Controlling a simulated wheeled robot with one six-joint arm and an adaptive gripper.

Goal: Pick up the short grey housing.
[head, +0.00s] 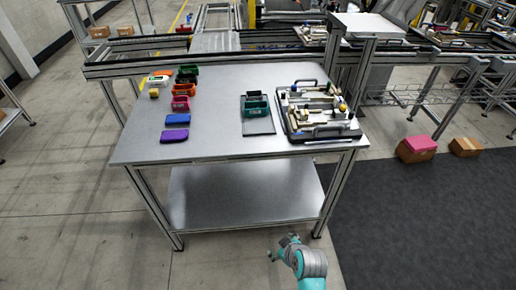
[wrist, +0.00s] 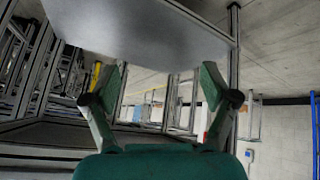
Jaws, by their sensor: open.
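No short grey housing can be told for sure at this size. A small dark grey piece (head: 253,95) lies behind a green housing (head: 256,108) on a thin grey plate (head: 259,127) right of the table's middle. My gripper (head: 284,246) is low in front of the table, well apart from everything on its top. In the wrist view my gripper (wrist: 160,92) shows two spread fingers with nothing between them. No housing shows in that view.
The metal table (head: 220,147) has a lower shelf (head: 245,194). Coloured bins and blocks, with a purple block (head: 174,135) nearest, line its left side. A black-framed pallet fixture (head: 318,110) stands at its right. The table's front middle is clear. Boxes (head: 417,149) lie on the floor at right.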

